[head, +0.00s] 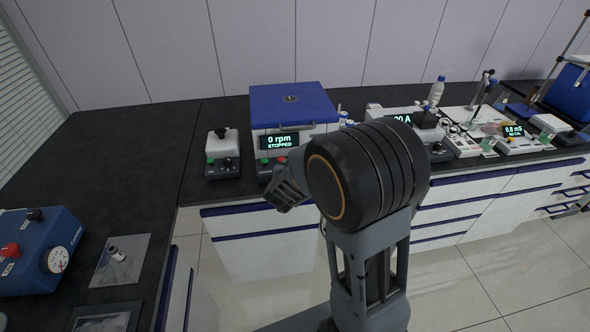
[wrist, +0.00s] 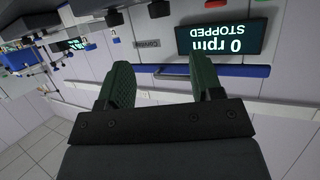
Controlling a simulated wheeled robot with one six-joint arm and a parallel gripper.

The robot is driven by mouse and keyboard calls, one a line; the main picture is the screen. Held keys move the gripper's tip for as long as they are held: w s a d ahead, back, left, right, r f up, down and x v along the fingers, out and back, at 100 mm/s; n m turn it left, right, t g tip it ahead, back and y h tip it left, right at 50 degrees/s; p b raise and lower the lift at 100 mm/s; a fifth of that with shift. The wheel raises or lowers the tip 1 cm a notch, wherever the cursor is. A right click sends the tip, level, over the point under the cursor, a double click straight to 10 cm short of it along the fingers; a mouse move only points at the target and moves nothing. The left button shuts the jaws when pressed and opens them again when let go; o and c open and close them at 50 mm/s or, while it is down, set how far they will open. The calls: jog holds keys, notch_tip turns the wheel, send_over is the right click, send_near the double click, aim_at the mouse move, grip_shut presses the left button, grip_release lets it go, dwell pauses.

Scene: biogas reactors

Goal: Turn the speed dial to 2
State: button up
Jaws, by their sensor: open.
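A white device with a blue lid (head: 292,100) stands on the dark bench in the head view. Its display (head: 279,141) reads "0 rpm STOPPED"; it also shows upside down in the wrist view (wrist: 222,38). Green and red buttons sit below the display in the head view. My gripper (head: 286,190) is in front of this device, open and empty, with its two fingers apart in the wrist view (wrist: 163,82). Dark knob-like parts (wrist: 160,8) show at the top of the wrist view. I cannot tell which is the speed dial; my arm hides part of the front.
A small white device with a black top (head: 222,152) stands close on the left. A blue box with a gauge (head: 40,250) is on the left bench. More instruments (head: 480,135) and a white bottle (head: 437,91) line the bench to the right.

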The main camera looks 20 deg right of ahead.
jog(key=shift+v, duration=1.1)
jog(key=s+a+f+n+g+y, duration=0.4)
jog(key=s+a+y, duration=0.1)
jog(key=a+y, duration=0.45)
jog(key=s+d+r+n+g+h, duration=0.1)
jog(key=s+d+r+g, duration=0.1)
jog(key=s+r, duration=0.2)
jog(key=s+d+r+n+g+h, duration=0.1)
jog(key=s+r, duration=0.4)
jog(key=s, duration=0.5)
jog(key=shift+s+d+n+g, duration=0.2)
jog(key=shift+d+n+g, duration=0.15)
jog(key=shift+d, duration=0.55)
jog(key=shift+r, duration=0.15)
